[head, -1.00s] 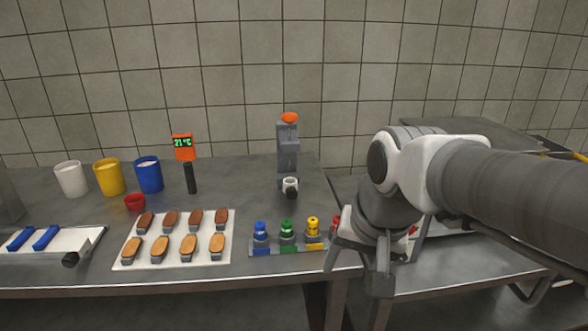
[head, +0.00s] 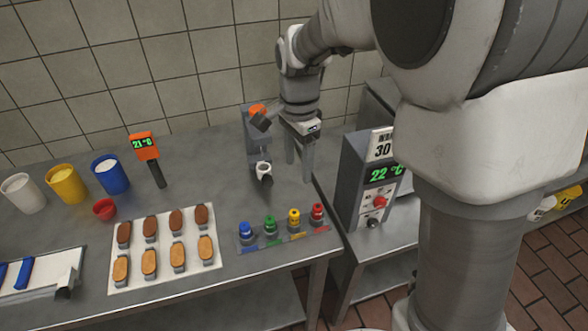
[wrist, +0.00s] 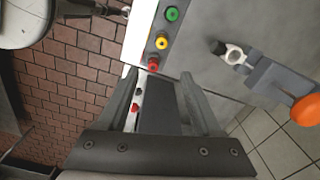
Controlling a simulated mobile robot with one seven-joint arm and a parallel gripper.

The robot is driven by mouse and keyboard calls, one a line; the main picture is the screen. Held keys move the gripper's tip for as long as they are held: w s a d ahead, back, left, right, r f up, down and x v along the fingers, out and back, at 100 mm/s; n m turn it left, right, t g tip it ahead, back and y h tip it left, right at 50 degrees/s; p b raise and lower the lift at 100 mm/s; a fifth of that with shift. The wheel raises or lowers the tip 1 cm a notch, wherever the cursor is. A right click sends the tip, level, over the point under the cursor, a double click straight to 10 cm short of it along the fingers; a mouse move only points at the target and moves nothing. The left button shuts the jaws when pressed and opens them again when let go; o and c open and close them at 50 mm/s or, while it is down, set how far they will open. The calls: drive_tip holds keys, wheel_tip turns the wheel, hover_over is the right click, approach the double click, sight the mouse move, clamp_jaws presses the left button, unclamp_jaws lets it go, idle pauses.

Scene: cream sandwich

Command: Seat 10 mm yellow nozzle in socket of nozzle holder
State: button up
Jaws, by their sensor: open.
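The yellow nozzle (head: 294,216) stands upright in the rack (head: 252,248), between the green and red ones. It also shows in the wrist view (wrist: 162,43). The grey stand with an orange knob, apparently the nozzle holder (head: 257,135), is at the back right of the table. Its white-rimmed socket ring (head: 264,168) sticks out toward the front and looks empty; it shows in the wrist view (wrist: 234,54) too. My gripper (head: 299,172) is open and empty, points down and is just right of the holder, behind the nozzle rack.
Blue (head: 245,231), green (head: 270,223) and red (head: 317,212) nozzles share the rack. A white tray of eclairs (head: 205,281) lies to its left. A gap separates this table from the control box (head: 352,180) on the right. Cups stand at the back left.

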hover_over(295, 212)
drive_tip(key=f, duration=0.7)
drive_tip(key=f+b, duration=0.1)
drive_tip(key=f, duration=0.3)
drive_tip(key=shift+s+d+f, duration=0.1)
drive_tip(key=shift+d, duration=0.2)
drive_tip(key=shift+a+f, duration=0.15)
drive_tip(key=shift+f, duration=1.35)
drive_tip(key=shift+a+f, duration=0.15)
drive_tip(key=shift+f, duration=1.35)
clamp_jaws()
